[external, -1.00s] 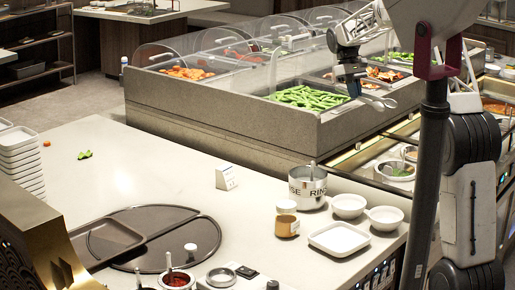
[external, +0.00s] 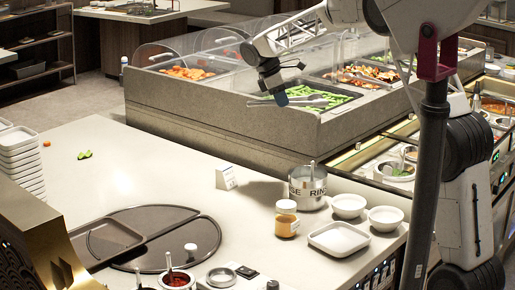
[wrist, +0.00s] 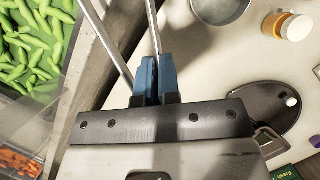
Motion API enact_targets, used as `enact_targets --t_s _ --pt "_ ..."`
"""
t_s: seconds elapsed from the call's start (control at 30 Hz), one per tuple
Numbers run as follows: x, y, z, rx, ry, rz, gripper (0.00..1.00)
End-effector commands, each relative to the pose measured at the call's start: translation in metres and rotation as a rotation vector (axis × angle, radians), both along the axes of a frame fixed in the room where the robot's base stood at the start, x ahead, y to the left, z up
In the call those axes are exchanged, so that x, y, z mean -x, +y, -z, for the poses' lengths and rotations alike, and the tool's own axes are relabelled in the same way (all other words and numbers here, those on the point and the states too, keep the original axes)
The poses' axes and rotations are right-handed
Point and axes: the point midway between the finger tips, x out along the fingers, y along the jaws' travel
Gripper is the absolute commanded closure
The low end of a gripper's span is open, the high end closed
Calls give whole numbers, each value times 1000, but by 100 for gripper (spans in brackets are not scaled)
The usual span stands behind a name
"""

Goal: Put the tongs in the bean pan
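The two long tong arms (wrist: 104,38) reach away from the fingers, up out of the wrist picture. The bean pan (external: 354,97) holds green pods and is set in the buffet counter. In the wrist view its pods (wrist: 30,45) lie left of the tongs. The gap between tongs and pan is hard to judge.
Clear curved guards (external: 158,55) stand along the buffet's left side, near orange food (external: 188,73). A rinse pot (external: 307,188), a jar (external: 287,219), white bowls (external: 348,206) and a white dish (external: 339,239) stand on the front counter.

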Motion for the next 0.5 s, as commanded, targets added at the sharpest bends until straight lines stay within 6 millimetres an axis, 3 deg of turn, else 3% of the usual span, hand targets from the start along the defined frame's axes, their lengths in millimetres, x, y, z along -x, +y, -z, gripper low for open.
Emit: enact_targets --t_s 0.5 --pt "65 133 -1 0 0 -630 100"
